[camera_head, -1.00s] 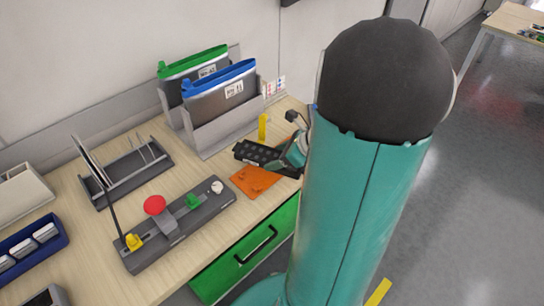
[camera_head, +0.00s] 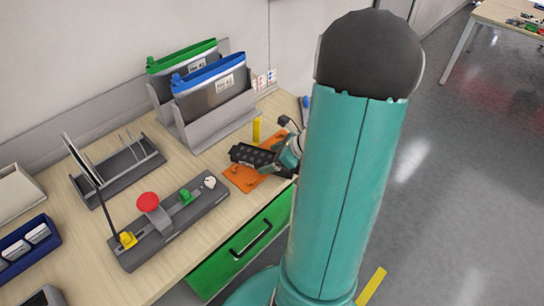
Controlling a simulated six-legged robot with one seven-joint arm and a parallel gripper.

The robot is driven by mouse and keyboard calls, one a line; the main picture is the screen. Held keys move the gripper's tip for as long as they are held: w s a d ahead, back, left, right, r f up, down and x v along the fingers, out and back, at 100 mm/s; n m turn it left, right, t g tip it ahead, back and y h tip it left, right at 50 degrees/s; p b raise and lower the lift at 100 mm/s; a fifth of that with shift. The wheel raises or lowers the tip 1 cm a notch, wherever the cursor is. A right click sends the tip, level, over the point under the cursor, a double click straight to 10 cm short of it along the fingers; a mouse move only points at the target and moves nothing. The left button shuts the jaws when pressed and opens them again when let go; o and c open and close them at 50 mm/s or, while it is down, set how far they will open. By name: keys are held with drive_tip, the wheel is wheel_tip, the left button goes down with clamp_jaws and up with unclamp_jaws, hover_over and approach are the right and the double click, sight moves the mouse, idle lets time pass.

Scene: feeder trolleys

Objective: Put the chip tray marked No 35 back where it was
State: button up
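A black tray with rows of round pockets (camera_head: 248,155) is over an orange plate with small pegs (camera_head: 240,179). No number on the tray can be read here. My gripper (camera_head: 283,157) is at the tray's right end and appears shut on it; the fingertips are partly hidden by my arm. The tray covers the middle of the plate, and I cannot tell whether it touches the plate.
Grey holders with a green-topped (camera_head: 183,58) and a blue-topped pouch (camera_head: 212,85) stand behind. A yellow post (camera_head: 257,130) is behind the tray. A green drawer (camera_head: 245,243) is below.

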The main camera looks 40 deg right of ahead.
drive_tip(key=shift+r, duration=0.1)
drive_tip(key=shift+s+d+r, duration=0.1)
drive_tip(key=shift+s+r, duration=0.05)
drive_tip(key=shift+r, duration=0.05)
drive_tip(key=v, duration=1.2)
drive_tip(key=w+a+r+n+g, duration=0.2)
drive_tip(key=a+r+n, duration=0.1)
drive_tip(key=a+n, duration=0.5)
drive_tip(key=w+a+r+n+g, duration=0.25)
drive_tip(key=a+n, duration=0.35)
drive_tip(key=a, duration=0.3)
drive_tip(key=s+a+r+n+t+h, duration=0.1)
drive_tip(key=s+a+r+n+h, duration=0.1)
drive_tip(key=a+n, duration=0.4)
drive_tip(key=s+a+r+n+h, duration=0.1)
drive_tip(key=s+a+r+n, duration=0.1)
drive_tip(key=a+r+n, duration=0.2)
drive_tip(key=a+n, duration=0.3)
drive_tip(key=n, duration=0.4)
drive_tip(key=shift+s+a+r+t+h, duration=0.3)
drive_tip(key=shift+s+r+t+h, duration=0.05)
drive_tip(key=shift+r+h, duration=0.05)
